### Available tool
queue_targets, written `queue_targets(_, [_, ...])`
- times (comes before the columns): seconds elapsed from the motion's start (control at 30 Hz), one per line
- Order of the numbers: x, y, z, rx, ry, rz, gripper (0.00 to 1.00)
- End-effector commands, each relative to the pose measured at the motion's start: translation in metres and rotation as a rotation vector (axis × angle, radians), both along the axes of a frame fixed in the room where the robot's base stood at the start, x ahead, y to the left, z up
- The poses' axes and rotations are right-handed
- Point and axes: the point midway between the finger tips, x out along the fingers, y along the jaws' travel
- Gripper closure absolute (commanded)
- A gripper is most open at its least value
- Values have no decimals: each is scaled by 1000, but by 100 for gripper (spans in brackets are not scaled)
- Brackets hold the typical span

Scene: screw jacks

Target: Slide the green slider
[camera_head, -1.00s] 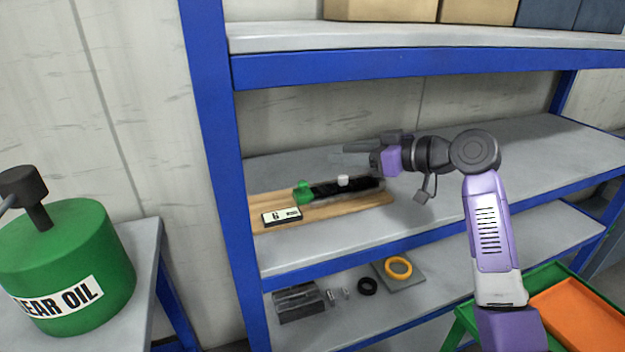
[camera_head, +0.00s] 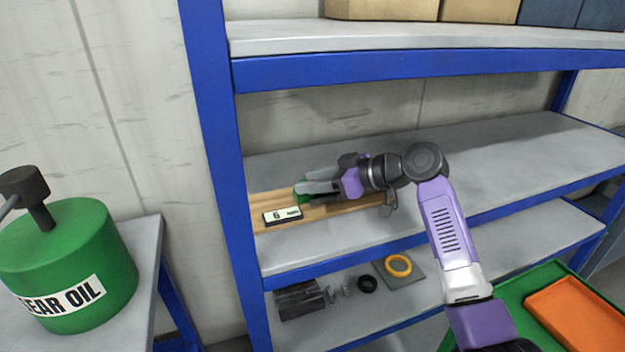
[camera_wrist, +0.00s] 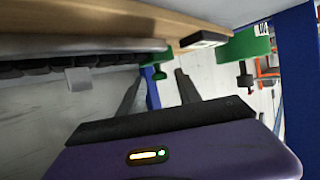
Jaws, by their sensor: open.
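The green slider (camera_head: 298,188) sits at the left end of a black rail on a wooden board (camera_head: 345,207) on the middle shelf. My gripper (camera_head: 310,186) reaches left along the rail, its fingertips over or beside the green slider and partly hiding it. In the wrist view, the open fingers (camera_wrist: 158,76) lie on either side of the green slider (camera_wrist: 155,58); I cannot tell whether they touch it.
A small display box (camera_head: 283,215) reading 6 lies at the board's front left. A blue shelf post (camera_head: 215,150) stands close left. The upper shelf (camera_head: 420,70) hangs above. A green oil can (camera_head: 65,260) stands far left. The shelf to the right is clear.

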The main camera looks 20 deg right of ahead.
Motion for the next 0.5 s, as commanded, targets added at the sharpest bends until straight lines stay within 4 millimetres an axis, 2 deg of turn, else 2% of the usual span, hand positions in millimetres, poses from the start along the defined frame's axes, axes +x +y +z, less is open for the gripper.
queue_targets(0.23, [1,0,0,0,0,-1,61])
queue_targets(0.43, [1,0,0,0,0,-1,100])
queue_targets(0.5, [0,0,0,0,0,-1,100])
